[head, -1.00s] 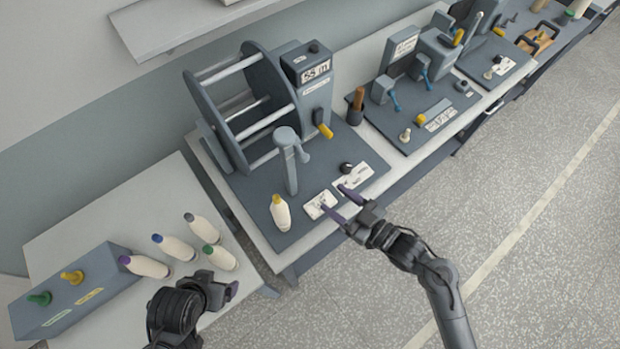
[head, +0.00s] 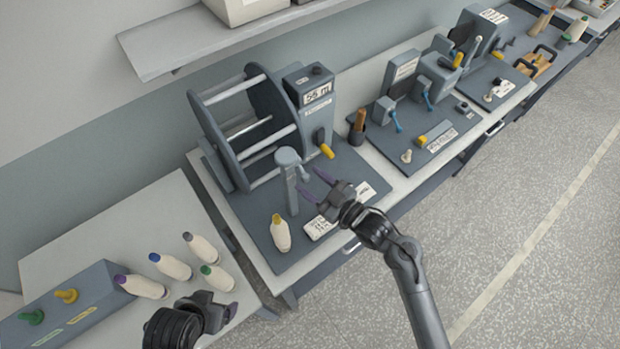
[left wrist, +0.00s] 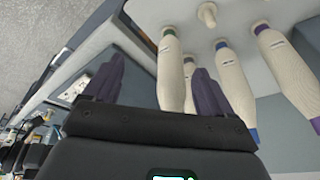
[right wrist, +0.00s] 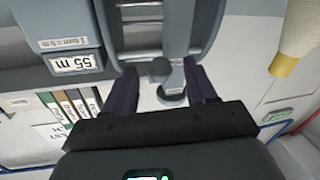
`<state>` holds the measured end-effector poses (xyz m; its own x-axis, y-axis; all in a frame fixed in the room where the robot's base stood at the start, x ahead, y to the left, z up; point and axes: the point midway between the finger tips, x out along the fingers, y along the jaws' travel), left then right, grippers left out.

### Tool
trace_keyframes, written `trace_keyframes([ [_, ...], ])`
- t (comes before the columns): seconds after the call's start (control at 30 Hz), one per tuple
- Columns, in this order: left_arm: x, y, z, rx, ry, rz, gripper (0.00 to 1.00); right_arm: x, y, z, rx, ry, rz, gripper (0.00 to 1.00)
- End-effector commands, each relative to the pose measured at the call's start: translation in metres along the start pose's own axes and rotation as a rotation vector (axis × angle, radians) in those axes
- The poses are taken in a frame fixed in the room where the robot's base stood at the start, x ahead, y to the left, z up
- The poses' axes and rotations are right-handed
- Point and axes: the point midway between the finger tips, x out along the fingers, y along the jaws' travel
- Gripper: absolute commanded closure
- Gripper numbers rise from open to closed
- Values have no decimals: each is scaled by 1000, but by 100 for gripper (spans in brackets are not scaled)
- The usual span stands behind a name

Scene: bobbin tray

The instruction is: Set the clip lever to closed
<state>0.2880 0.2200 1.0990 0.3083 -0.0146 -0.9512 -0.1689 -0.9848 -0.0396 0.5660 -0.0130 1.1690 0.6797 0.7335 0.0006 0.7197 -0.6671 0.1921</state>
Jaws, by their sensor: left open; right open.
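The grey clip post (head: 290,190) stands on the dark base board in front of the reel (head: 245,125). Its rounded head carries a short lever (head: 304,173) that points down to the right in the head view. My right gripper (head: 317,187) is open and empty just right of the post, its fingers pointing toward the lever. In the right wrist view the clip lever (right wrist: 172,88) shows between the open fingers, apart from them as far as I can tell. My left gripper (head: 230,312) is open and empty near the left table's front edge.
A yellow-topped bobbin (head: 281,235) stands left of the post. Several bobbins (head: 170,266) stand on the left table beside a grey block (head: 70,305).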

Motion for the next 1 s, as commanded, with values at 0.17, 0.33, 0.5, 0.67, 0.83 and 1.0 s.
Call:
trace_keyframes([
  [0.17,-1,0,0,1,-1,-1,15,8,0,0,0,0,0,44],
  [0.33,-1,0,0,0,-1,0,15,9,0,0,-1,-1,-1,44],
  [0.5,-1,1,0,-4,-1,4,15,9,0,0,0,-1,-1,53],
  [0.67,-1,2,0,-10,-1,8,15,9,0,0,0,-1,-1,78],
  [0.83,-1,3,0,-12,-1,9,15,8,0,0,0,-1,-1,99],
  [1.0,-5,2,-2,-11,-2,9,15,8,0,-2,1,-11,-3,99],
])
